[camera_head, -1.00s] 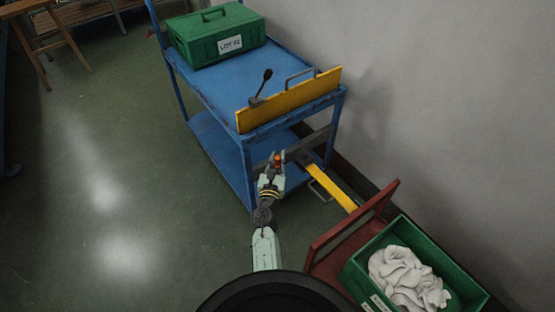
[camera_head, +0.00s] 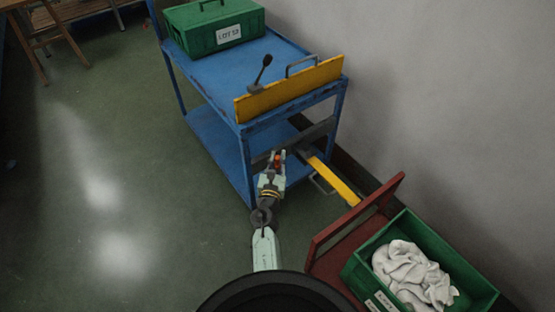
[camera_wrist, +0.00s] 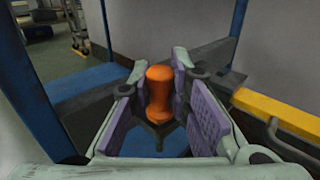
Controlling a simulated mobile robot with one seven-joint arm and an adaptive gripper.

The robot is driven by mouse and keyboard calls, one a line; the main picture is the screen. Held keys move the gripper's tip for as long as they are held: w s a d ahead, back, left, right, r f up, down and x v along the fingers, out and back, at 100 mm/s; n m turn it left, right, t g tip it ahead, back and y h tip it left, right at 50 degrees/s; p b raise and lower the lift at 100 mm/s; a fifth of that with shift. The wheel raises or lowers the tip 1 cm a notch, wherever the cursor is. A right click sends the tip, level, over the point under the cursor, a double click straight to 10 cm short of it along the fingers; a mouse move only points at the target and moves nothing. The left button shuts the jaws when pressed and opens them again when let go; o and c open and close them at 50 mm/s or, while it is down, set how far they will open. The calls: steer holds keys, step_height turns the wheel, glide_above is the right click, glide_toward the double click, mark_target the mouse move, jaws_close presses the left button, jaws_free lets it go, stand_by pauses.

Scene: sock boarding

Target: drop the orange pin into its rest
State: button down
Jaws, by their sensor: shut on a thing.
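The orange pin (camera_wrist: 159,92) stands roughly upright between the finger pads in the wrist view, its rounded top showing above them. In the head view it is a small orange spot (camera_head: 278,157). My gripper (camera_wrist: 158,100) is shut on it, in front of the blue cart's near end. It also shows in the head view (camera_head: 276,162). A dark grey bar (camera_wrist: 212,62) runs across the cart's end, close behind the pin. The pin's lower end is partly hidden, and I cannot tell whether it touches the bar. I cannot make out the pin's rest clearly.
The blue cart (camera_head: 225,80) carries a green LOT box (camera_head: 212,38) and a yellow end board (camera_head: 290,88) with a dark lever. A yellow bar (camera_head: 333,181) with a handle lies right of my gripper. A green crate (camera_head: 462,262) of white cloth stands front right. Floor at left is clear.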

steer(key=c, duration=1.4)
jaws_free()
steer(key=shift+f, duration=0.1)
steer(key=s, duration=0.5)
steer(key=s+a, duration=0.1)
steer(key=s, duration=0.1)
steer(key=shift+s+a, duration=0.1)
steer(key=shift+s, duration=0.1)
